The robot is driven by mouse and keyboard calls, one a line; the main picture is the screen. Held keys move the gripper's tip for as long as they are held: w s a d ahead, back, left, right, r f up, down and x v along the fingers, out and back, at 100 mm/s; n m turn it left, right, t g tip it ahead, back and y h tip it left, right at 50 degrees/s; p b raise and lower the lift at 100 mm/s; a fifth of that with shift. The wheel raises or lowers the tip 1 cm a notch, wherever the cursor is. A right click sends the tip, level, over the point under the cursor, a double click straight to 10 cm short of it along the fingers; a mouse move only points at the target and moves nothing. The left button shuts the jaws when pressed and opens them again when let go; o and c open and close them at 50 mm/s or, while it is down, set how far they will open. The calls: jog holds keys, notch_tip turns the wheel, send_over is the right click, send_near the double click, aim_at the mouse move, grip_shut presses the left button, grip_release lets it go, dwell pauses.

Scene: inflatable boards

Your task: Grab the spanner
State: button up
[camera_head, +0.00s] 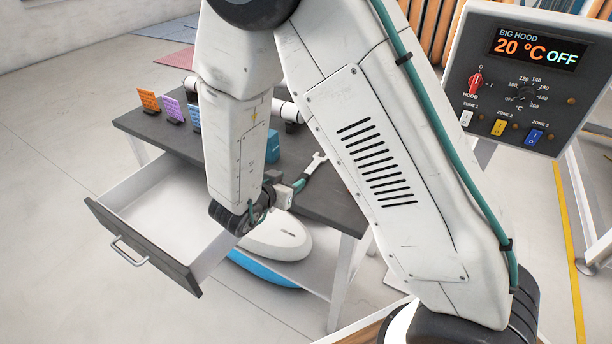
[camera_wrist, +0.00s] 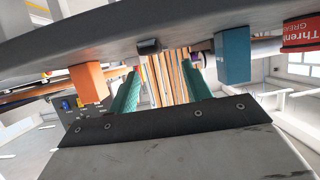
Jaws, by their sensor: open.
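My gripper (camera_head: 290,188) is low over the right part of the dark tabletop (camera_head: 340,195), partly hidden behind my arm. A slim pale piece with a forked end (camera_head: 317,160) shows just beyond it. It may be the spanner, but I cannot tell it surely from a part of my gripper. In the wrist view my gripper (camera_wrist: 164,75) has two green fingers set apart, with nothing visible held between them. No spanner is clear in that view.
A drawer (camera_head: 118,205) stands open at the table's left front. A white and blue board (camera_head: 270,238) lies below. A control panel (camera_head: 530,75) is at right.

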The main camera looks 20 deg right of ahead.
aim_at(305, 173)
jog(key=x, duration=0.7)
jog(key=shift+s+d, duration=0.25)
grip_shut()
